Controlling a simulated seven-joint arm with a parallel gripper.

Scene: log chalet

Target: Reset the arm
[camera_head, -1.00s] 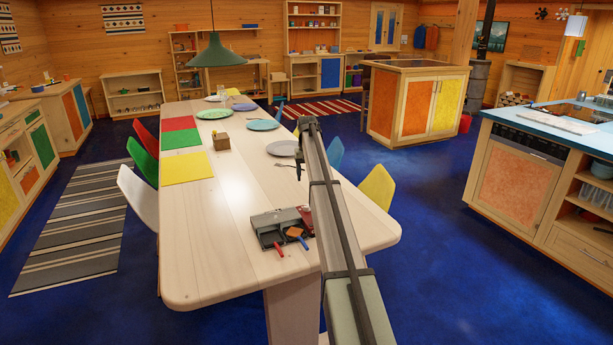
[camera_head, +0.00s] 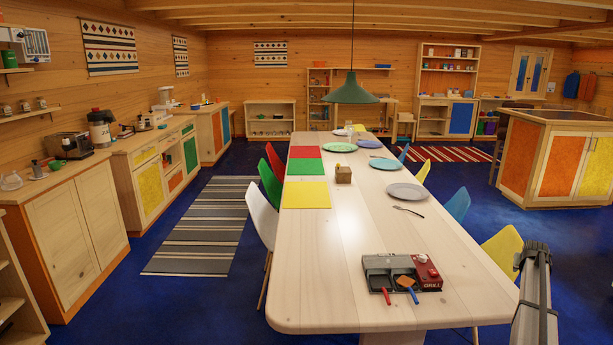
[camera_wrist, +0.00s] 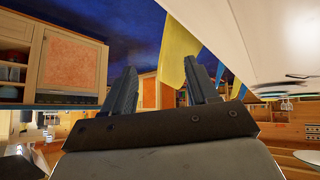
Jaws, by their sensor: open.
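My gripper (camera_wrist: 160,88) shows in the wrist view, where the picture is upside down. Its two dark fingers stand apart with nothing between them. The yellow chair (camera_wrist: 179,55) and the table (camera_wrist: 270,35) lie beyond and beside the fingers, apart from them. In the head view, part of my arm (camera_head: 535,295) rises at the lower right, beside the near right side of the long table (camera_head: 340,300). The fingers cannot be made out in the head view.
A grill set (camera_head: 402,272) lies near the table's front. Plates (camera_head: 406,191), placemats (camera_head: 306,194) and a wooden holder (camera_head: 343,174) stand farther back. A yellow chair (camera_head: 503,250) is close to my arm. A striped rug (camera_head: 203,225) lies on clear floor at left.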

